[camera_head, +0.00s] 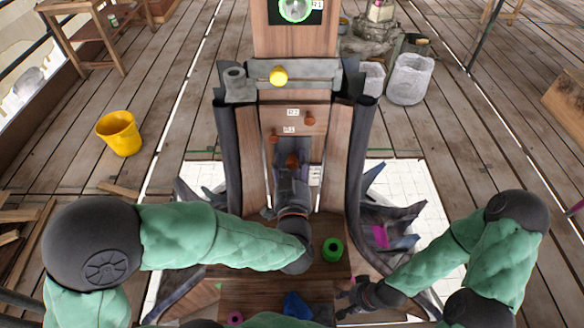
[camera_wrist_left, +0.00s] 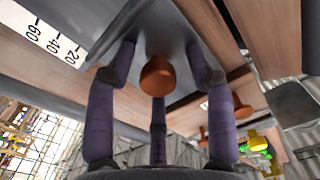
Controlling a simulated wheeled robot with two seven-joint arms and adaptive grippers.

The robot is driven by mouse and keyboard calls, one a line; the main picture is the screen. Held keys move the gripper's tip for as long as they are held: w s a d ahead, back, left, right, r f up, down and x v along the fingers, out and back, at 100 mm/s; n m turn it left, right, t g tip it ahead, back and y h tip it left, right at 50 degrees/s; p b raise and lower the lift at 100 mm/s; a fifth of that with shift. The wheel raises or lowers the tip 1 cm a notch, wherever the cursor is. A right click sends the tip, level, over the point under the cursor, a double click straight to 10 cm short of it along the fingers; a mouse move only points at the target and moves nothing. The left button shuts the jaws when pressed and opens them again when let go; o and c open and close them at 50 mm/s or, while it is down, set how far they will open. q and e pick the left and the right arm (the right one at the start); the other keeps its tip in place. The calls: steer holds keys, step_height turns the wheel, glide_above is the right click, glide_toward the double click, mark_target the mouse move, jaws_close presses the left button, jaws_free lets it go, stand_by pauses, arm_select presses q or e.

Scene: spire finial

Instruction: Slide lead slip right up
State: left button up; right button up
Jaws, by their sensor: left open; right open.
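The lead slip is a grey metal sheet (camera_head: 314,150) lying between the wooden boards of the tower, and its lower part is hidden behind my left gripper. In the left wrist view the grey sheet (camera_wrist_left: 172,30) fills the top middle, with an orange knob (camera_wrist_left: 158,76) standing out from it. My left gripper (camera_head: 291,176) is open at the sheet, and its purple fingers (camera_wrist_left: 160,82) stand on both sides of the knob. Whether they touch it I cannot tell. My right gripper (camera_head: 348,293) is open and empty, low at the right by the base.
A white scale marked 20, 40, 60 (camera_wrist_left: 52,40) lies beside the sheet. Above are more orange knobs (camera_head: 309,119), a grey crossbar (camera_head: 318,72) and a yellow knob (camera_head: 278,76). Dark curled sheets (camera_head: 361,150) flank the tower. A green ring (camera_head: 332,249) lies on the base.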

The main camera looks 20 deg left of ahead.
arm_select(q)
steer(key=v, duration=1.2)
steer(key=shift+r, duration=0.1)
stand_by(0.5)
